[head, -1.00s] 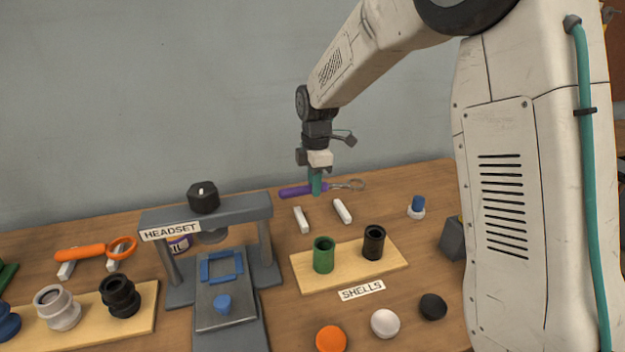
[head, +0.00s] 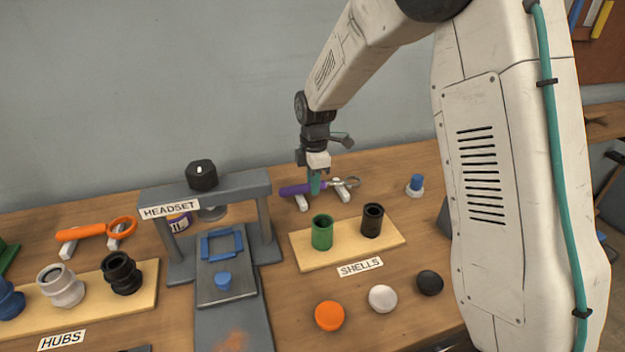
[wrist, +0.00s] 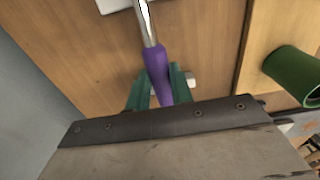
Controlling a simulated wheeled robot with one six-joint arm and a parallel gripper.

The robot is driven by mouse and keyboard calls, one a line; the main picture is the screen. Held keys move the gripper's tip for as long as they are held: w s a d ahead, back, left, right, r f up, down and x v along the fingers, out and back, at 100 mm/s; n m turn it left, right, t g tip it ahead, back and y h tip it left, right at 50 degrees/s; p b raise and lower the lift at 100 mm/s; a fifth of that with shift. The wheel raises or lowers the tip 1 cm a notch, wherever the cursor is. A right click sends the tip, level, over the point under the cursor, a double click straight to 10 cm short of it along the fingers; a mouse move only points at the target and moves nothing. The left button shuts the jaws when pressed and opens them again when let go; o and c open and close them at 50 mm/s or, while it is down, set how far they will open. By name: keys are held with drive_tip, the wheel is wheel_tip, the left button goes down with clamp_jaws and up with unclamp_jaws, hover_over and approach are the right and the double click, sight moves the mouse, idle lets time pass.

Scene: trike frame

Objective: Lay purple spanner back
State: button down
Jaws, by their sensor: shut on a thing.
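The purple spanner (head: 296,190) has a purple handle and a metal shaft with a ring end at the right. My gripper (head: 315,186), with green fingers, is shut on its handle. In the head view the spanner lies level across the two white rests (head: 341,192), over or on them; I cannot tell whether it touches them. In the wrist view the purple handle (wrist: 157,72) sits between the green fingers (wrist: 158,88), with the metal shaft running to the top. One white rest (wrist: 115,4) shows at the top edge there, and part of the other beside the fingers.
A wooden board with a green shell (head: 322,232) and a black shell (head: 372,220) stands just in front. The grey headset press (head: 265,225) is to the left. A blue-topped piece (head: 416,184) stands to the right. An orange spanner (head: 85,231) lies on rests at far left.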

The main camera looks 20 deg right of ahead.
drive_tip(key=shift+f, duration=0.15)
drive_tip(key=c, duration=1.1)
unclamp_jaws()
drive_tip(key=shift+c, duration=0.2)
wheel_tip(320, 180, up, 8)
drive_tip(key=shift+d+f, duration=0.1)
